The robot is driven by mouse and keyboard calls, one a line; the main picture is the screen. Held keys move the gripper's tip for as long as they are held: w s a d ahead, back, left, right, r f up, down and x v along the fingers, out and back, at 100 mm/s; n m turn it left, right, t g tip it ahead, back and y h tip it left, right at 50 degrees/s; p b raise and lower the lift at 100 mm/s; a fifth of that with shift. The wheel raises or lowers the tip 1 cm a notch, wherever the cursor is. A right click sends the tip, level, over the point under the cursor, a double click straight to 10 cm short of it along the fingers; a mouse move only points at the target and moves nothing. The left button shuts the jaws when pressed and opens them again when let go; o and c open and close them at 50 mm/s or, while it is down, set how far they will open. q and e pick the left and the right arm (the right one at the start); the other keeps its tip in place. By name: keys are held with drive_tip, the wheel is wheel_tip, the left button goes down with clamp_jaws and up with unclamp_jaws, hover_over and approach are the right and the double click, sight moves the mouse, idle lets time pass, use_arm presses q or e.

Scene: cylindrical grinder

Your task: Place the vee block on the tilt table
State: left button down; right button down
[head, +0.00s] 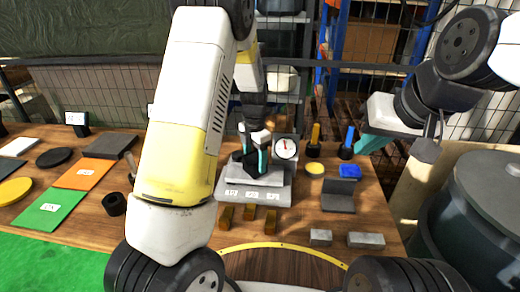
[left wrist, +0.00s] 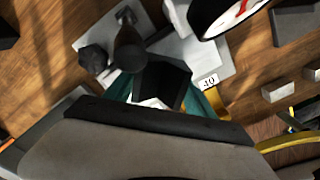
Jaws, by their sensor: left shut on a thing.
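My left gripper (head: 257,152) reaches down over the middle of the bench, with teal fingers either side of a dark block, which looks like the vee block (head: 250,167). In the left wrist view the dark block (left wrist: 162,84) sits between the teal fingers of my left gripper (left wrist: 165,98). Below it is a light grey stepped platform with number labels, apparently the tilt table (head: 230,194); its plate also shows in the left wrist view (left wrist: 215,58). I cannot tell whether the block touches it. My right gripper (head: 372,143) is right of the bench's back; its finger gap is hidden.
A dial gauge (head: 286,148) stands close behind the platform. A dark angle plate (head: 338,198), grey blocks (head: 366,240) and a blue item (head: 350,171) are to the right. Coloured mats (head: 50,209) lie left.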

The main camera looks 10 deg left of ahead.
use_arm(q)
drive_tip(key=shift+f, duration=0.1)
drive_tip(key=shift+c, duration=1.6)
unclamp_jaws()
drive_tip(key=s+a+r+m+t+h, duration=0.1)
drive_tip(key=s+r+m, duration=0.3)
drive_tip(key=r, duration=0.6)
drive_tip(key=s+a+r+m+t+h, duration=0.1)
drive_tip(key=s+r+m, duration=0.25)
drive_tip(key=r, duration=0.65)
drive_tip(key=s+r+m+t, duration=0.2)
drive_tip(key=s+m, duration=0.7)
drive_tip(key=m, duration=0.1)
drive_tip(key=s+a+r+m+t, duration=0.1)
drive_tip(key=s+r+m+t, duration=0.1)
drive_tip(key=s+m, duration=0.6)
drive_tip(key=shift+s+a+r+m, duration=0.25)
drive_tip(key=shift+s+r+m, duration=0.15)
drive_tip(key=shift+r+m, duration=0.5)
